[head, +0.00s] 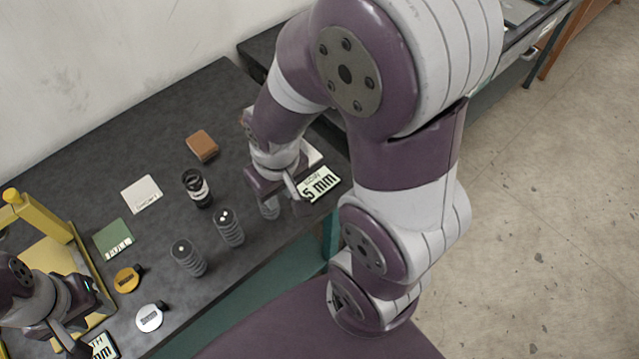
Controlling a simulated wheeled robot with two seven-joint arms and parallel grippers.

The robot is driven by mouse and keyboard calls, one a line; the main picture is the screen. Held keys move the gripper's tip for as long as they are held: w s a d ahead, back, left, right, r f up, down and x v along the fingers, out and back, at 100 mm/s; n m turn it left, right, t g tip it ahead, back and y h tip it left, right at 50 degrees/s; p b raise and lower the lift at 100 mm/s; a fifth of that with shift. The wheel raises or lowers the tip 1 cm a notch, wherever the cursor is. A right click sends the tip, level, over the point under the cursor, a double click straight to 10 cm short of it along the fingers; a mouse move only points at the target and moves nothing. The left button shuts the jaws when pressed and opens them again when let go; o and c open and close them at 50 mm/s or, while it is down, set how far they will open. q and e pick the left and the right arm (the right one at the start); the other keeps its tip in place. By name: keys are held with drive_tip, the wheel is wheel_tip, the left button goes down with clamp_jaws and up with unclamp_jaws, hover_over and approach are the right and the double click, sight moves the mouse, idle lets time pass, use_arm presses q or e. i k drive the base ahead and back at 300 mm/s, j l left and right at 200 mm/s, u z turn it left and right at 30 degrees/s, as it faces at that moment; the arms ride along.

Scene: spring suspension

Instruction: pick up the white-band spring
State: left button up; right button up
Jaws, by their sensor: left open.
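A dark cylinder with a white band (197,188), which looks like the white-band spring, stands upright on the dark table, apart from both grippers. Grey coil springs stand in front of it: one with a single white dot on top (188,258), one with two white dots (229,228). A third grey spring (269,208) is partly hidden under my right gripper (282,198). The right fingers point down close around that spring; whether they touch it is hidden.
A yellow stand (50,220) is at the left. A green card (113,239), white card (142,194), brown block (202,146), orange disc (127,279), white disc (150,317) and "5 mm" label (319,185) lie around the springs. My right arm covers the table's right end.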

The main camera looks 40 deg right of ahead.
sight(198, 194)
drive_tip(key=z, duration=1.1)
drive_tip(key=i+j+u, duration=0.1)
drive_tip(key=u, duration=0.65)
drive_tip(key=i+l, duration=0.1)
drive_tip(key=l, duration=0.8)
drive_tip(key=i+l, duration=0.15)
drive_tip(key=l, duration=0.25)
